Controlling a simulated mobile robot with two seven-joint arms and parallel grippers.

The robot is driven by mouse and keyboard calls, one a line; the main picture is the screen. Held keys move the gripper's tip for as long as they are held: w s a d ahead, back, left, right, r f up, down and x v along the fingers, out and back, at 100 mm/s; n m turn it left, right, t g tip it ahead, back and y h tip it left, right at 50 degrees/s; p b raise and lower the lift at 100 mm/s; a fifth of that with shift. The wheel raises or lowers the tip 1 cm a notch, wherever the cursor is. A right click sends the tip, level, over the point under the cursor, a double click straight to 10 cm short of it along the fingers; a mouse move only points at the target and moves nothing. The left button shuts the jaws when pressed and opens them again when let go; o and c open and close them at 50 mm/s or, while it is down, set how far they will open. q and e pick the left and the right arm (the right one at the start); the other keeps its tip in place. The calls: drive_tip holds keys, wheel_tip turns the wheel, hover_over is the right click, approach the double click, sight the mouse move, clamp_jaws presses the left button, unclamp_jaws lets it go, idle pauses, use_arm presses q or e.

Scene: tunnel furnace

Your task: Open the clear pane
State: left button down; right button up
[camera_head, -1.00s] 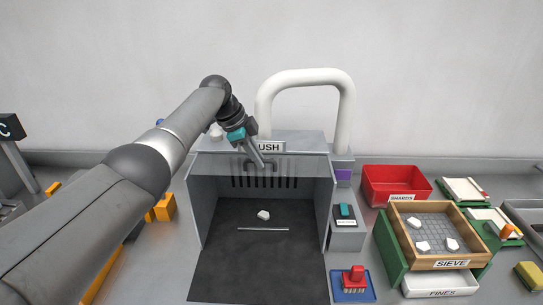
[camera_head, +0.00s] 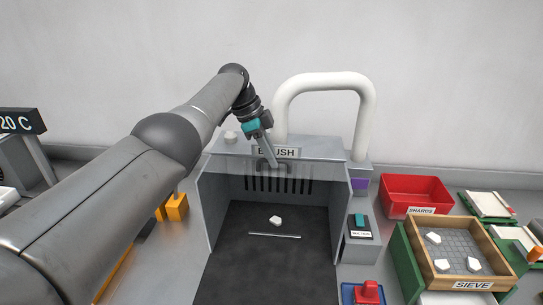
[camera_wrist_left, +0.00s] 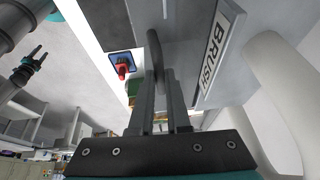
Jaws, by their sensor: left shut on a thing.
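My left gripper (camera_head: 272,162) reaches in from the left to the upper front of the grey booth (camera_head: 208,215). It is shut on a dark bar handle (camera_wrist_left: 153,48), which shows between its fingers in the left wrist view. The clear pane (camera_head: 325,175) is a faint see-through sheet across the upper part of the booth's front, below the BRUSH label (camera_head: 277,152). Its outline is hard to make out. The lower front of the booth looks open. A dark gripper, seemingly my right one, shows small in the left wrist view (camera_wrist_left: 30,66); its jaws are unclear.
A white lump (camera_head: 275,220) and a thin rod (camera_head: 274,235) lie on the booth's dark floor. A white pipe (camera_head: 325,80) arches behind. To the right are a switch box (camera_head: 359,228), a red shards bin (camera_head: 412,187) and a wooden sieve tray (camera_head: 470,278).

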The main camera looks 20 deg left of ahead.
use_arm(q)
drive_tip(key=shift+w, duration=0.1)
drive_tip(key=c, duration=0.9)
unclamp_jaws()
drive_tip(key=v, duration=0.9)
drive_tip(key=p+v, duration=0.1)
drive_tip(key=v, duration=0.5)
drive_tip(key=shift+r, duration=0.15)
